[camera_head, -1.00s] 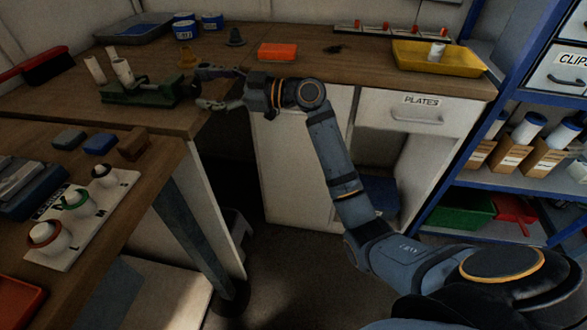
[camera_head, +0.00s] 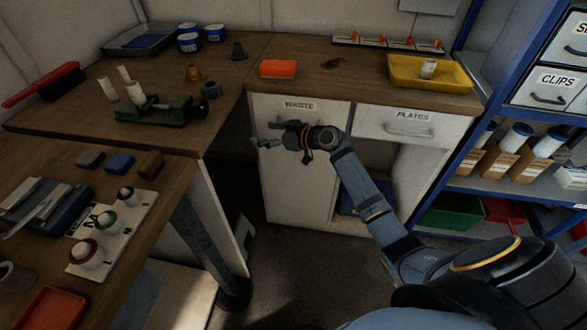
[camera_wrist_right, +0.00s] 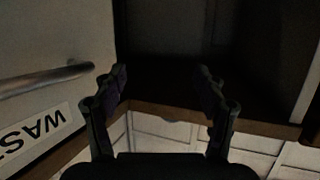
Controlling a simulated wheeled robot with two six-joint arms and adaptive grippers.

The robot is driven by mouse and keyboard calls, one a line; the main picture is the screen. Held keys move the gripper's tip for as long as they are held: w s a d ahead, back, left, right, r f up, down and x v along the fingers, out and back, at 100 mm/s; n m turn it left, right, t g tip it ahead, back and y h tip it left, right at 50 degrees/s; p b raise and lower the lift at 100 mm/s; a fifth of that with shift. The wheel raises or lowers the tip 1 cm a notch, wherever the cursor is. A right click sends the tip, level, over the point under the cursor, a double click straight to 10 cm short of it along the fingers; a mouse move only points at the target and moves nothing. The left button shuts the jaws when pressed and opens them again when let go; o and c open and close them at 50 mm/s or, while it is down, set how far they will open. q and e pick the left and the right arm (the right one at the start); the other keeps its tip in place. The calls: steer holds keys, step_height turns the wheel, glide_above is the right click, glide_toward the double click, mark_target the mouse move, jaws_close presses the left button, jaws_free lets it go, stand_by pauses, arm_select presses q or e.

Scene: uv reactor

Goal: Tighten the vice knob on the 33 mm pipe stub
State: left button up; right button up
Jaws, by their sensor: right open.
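The green vice (camera_head: 165,113) stands on the wooden bench at the left in the head view. A white pipe stub (camera_head: 136,93) stands upright, slightly tilted, at the vice's left part. Two more white pipe stubs (camera_head: 107,89) stand behind and to the left of the vice. My right gripper (camera_head: 267,136) is right of the vice, apart from it, in front of the cabinet. In the right wrist view its fingers (camera_wrist_right: 163,85) are spread with nothing between them. My left gripper is not in view.
A cabinet door labelled WASTE (camera_head: 299,150) is close to my right gripper. A yellow tray (camera_head: 400,82) and an orange box (camera_head: 278,68) lie on the back bench.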

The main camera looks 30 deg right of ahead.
steer(key=s+d+f+m+g+h+p, duration=0.1)
steer(key=s+d+f+m+h+p, duration=0.1)
steer(key=f, duration=0.5)
steer(key=s+d+f+m+g+h+p, duration=0.1)
steer(key=s+d+f+m+h+p, duration=0.1)
steer(key=f, duration=0.6)
steer(key=s+d+p, duration=0.1)
steer(key=s+p, duration=0.1)
steer(key=p, duration=0.1)
steer(key=shift+s+d+f+m+g+h, duration=0.25)
steer(key=shift+d+m+g+h, duration=0.05)
steer(key=shift+d+g+h, duration=0.1)
steer(key=shift+r, duration=0.1)
